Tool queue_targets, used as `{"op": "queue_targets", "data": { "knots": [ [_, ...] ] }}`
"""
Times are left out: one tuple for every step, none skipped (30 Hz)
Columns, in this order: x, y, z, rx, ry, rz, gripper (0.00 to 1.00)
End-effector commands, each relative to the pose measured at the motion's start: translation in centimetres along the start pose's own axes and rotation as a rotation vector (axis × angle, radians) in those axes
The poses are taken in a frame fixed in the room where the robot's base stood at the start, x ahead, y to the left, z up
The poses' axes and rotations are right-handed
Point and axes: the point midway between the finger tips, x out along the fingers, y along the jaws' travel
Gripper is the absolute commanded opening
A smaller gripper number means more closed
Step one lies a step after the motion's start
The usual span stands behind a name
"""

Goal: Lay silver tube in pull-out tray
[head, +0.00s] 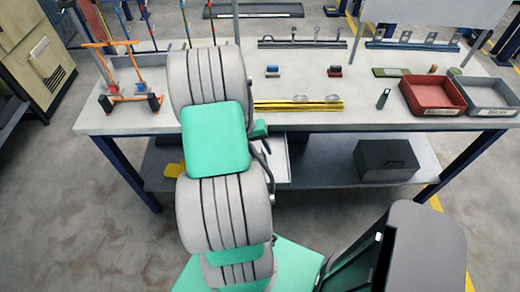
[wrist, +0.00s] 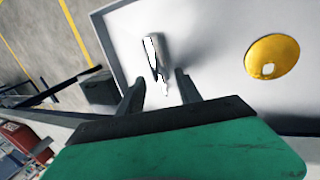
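The silver tube (wrist: 154,52) shows in the wrist view over the pale floor of the pull-out tray (wrist: 215,25), with a soft shadow to its right. My gripper (wrist: 161,78) is open, its two dark fingers apart, with the tube's near end between or just beyond the tips. I see no finger pressing on the tube. A yellow disc with a hole (wrist: 272,57) lies in the tray to the right. In the head view the tray (head: 281,172) shows under the bench, right of my arm, which hides the gripper and the tube.
The bench (head: 350,118) stands above the tray. Its lower shelf (head: 325,168) holds a dark box (head: 386,160) at right and a yellow piece (head: 174,170) at left. Red (head: 432,95) and grey (head: 490,95) bins and an orange rack (head: 130,98) stand on the bench top.

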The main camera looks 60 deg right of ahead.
Motion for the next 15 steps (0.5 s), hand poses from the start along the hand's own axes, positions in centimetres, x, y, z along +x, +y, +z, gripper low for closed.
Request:
{"op": "queue_targets", "data": {
  "knots": [
    [0.0,0.0,0.0,0.0,0.0,0.0,0.46],
    [0.0,0.0,0.0,0.0,0.0,0.0,0.49],
    [0.0,0.0,0.0,0.0,0.0,0.0,0.51],
    [0.0,0.0,0.0,0.0,0.0,0.0,0.51],
    [0.0,0.0,0.0,0.0,0.0,0.0,0.51],
    [0.0,0.0,0.0,0.0,0.0,0.0,0.51],
    [0.0,0.0,0.0,0.0,0.0,0.0,0.51],
    [0.0,0.0,0.0,0.0,0.0,0.0,0.51],
    [0.0,0.0,0.0,0.0,0.0,0.0,0.51],
    [0.0,0.0,0.0,0.0,0.0,0.0,0.51],
    [-0.2,0.0,0.0,0.0,0.001,0.0,0.51],
    [-0.5,0.0,-0.1,0.0,0.002,0.0,0.51],
    [-0.8,-0.1,-0.1,0.0,0.003,-0.001,0.51],
    [-1.3,-0.1,-0.1,0.0,0.004,-0.001,0.51],
    [-2.0,-0.1,-0.2,-0.001,0.006,-0.001,0.51]
  ]
}}
